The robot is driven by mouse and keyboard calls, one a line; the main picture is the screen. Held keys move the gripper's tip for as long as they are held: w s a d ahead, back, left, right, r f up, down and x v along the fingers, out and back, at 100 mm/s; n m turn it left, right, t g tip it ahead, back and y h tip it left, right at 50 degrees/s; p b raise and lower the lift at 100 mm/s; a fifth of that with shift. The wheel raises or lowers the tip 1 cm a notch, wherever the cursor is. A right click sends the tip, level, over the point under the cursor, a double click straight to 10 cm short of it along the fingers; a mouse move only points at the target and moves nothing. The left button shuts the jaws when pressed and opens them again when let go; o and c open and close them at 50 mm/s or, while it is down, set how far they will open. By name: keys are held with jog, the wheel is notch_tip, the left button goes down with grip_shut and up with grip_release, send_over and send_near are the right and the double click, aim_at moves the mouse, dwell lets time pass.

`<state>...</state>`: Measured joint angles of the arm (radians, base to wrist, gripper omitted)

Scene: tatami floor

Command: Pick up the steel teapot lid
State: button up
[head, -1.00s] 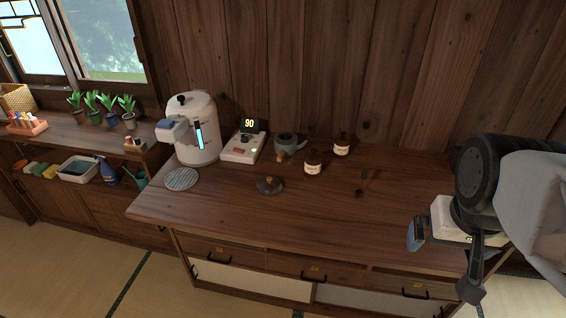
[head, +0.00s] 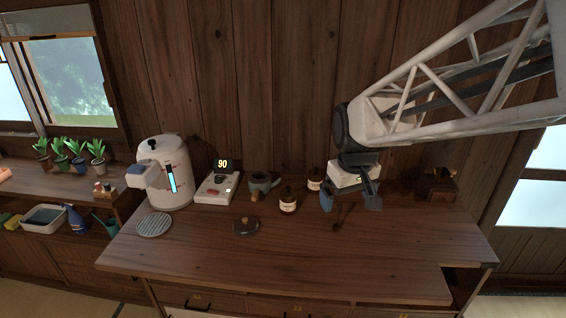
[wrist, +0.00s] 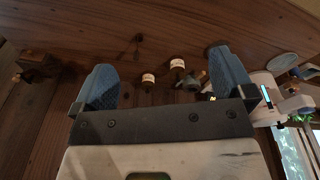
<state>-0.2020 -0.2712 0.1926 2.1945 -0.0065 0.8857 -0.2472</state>
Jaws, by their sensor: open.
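The steel teapot lid (head: 246,226) is a dark round disc with a small knob. It lies on the wooden counter, in front of the small grey teapot (head: 262,183). My gripper (head: 350,205) is open and empty, above the counter to the right of the lid and clear of it. Its two blue fingers stand wide apart in the wrist view (wrist: 165,75). I cannot make out the lid in the wrist view; the right finger may hide it.
Two brown jars (head: 288,203) (head: 314,180) stand between the lid and my gripper. A scale reading 90 (head: 216,189), a white water boiler (head: 165,175) and a round grille (head: 154,224) are at left. A dark wooden object (head: 438,186) is at back right. The front counter is clear.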

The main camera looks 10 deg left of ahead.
jog(key=w+a+f+n, duration=0.2)
jog(key=w+a+f, duration=0.1)
jog(key=w+a, duration=0.4)
jog(key=n+g, duration=0.2)
jog(key=n, duration=0.4)
send_over(243, 222)
jog(key=f, duration=1.3)
jog(key=w+f, duration=0.1)
jog(key=f, duration=0.5)
jog(key=shift+a+f, duration=0.3)
jog(key=shift+f, duration=0.05)
jog(key=shift+f, duration=1.3)
jog(key=shift+d+f, duration=0.1)
jog(key=shift+f, duration=2.5)
